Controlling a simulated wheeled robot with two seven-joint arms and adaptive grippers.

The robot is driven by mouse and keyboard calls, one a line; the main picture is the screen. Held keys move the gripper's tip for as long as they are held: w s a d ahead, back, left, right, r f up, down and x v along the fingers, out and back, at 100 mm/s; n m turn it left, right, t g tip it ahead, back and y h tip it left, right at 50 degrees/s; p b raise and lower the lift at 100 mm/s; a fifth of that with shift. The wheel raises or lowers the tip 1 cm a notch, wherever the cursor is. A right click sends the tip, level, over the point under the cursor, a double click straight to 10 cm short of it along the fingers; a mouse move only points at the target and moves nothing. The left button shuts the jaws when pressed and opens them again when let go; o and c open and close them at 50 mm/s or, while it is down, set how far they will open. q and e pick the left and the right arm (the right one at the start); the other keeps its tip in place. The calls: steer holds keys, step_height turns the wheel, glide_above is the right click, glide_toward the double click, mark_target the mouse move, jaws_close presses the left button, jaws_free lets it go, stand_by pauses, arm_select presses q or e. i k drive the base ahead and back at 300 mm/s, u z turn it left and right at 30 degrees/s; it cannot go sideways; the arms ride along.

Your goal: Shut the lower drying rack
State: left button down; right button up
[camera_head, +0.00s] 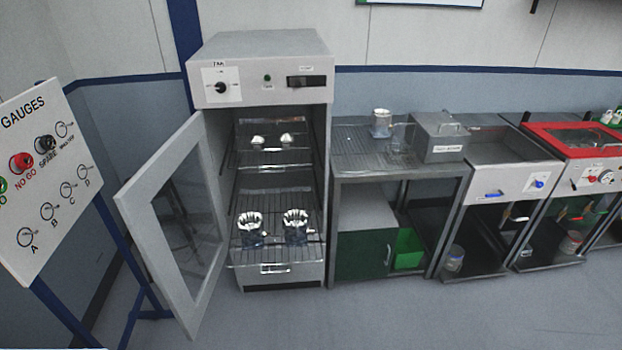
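The drying cabinet (262,50) stands left of centre with its glazed door (180,220) swung open to the left. Inside, the lower drying rack (275,252) is a wire shelf that appears pulled out a little at the front. Two shiny metal housings (250,225) (295,222) stand upright on it. A handle (275,268) shows at its front edge. The upper rack (265,157) sits inside the cabinet with two small pale parts on it. Neither of my grippers is in view.
A gauges board (45,180) on a blue stand is at the left, near the open door. A steel bench (350,175) with a cup and a lidded metal box stands to the right, then a sink unit and a red-topped station (585,140). The floor in front is clear.

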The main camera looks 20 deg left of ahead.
mark_target(251, 192)
steer(key=z, duration=0.15)
steer(key=i, duration=1.25)
steer(key=u, duration=0.25)
